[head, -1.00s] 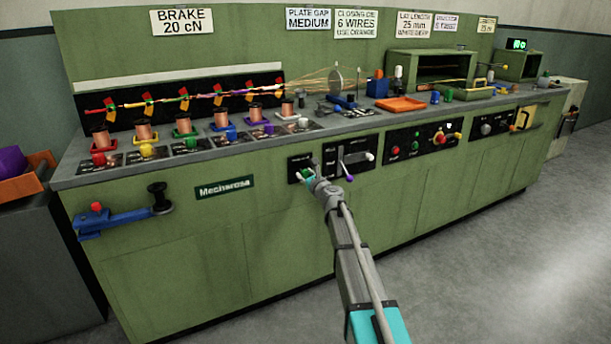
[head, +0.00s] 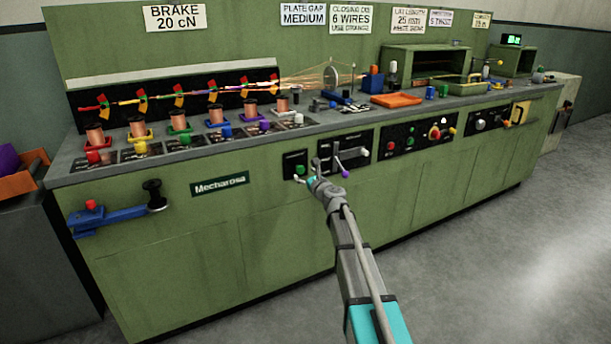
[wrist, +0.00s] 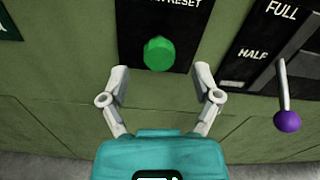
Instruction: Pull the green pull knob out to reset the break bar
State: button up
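The green pull knob (wrist: 159,54) sits on a black panel (wrist: 132,28) whose white lettering ends in "RESET" in the wrist view. In the head view the green knob (head: 300,170) shows on the machine's front, just beyond my gripper. My gripper (wrist: 160,80) is open, with its two fingers spread to the left and right. In the wrist view the knob appears between and slightly beyond the fingertips, and no finger is seen touching it. In the head view my gripper (head: 303,180) is just in front of the reset panel. I cannot tell the break bar apart for certain.
Right of the reset panel, a lever with a purple ball (wrist: 287,121) sticks out beside "FULL" and "HALF" markings. A blue latch arm with a black knob (head: 118,214) projects at the left of the machine front. The floor in front (head: 480,260) is clear.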

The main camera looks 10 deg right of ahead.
dwell(0.3)
jog(key=v, duration=1.2)
jog(key=shift+a, duration=0.1)
jog(key=s+a+f+n+g+y, duration=0.1)
jog(key=s+a+f+n+g, duration=0.5)
jog(key=n, duration=0.4)
jog(key=s+a+f+n+g+y, duration=0.1)
jog(key=s+a+f+n+g, duration=0.35)
jog(key=s+n, duration=0.4)
jog(key=s+d+f+n+g+h, duration=0.35)
jog(key=s+n, duration=0.25)
jog(key=s, duration=0.2)
jog(key=s+d+f+n+g+h, duration=0.2)
jog(key=s+f+n+g+h, duration=0.15)
jog(key=s+n, duration=0.35)
notch_tip(320, 180, up, 37)
jog(key=s+m+p, duration=0.1)
jog(key=p, duration=3.7)
jog(key=shift+h, duration=0.3)
jog(key=shift+d, duration=0.1)
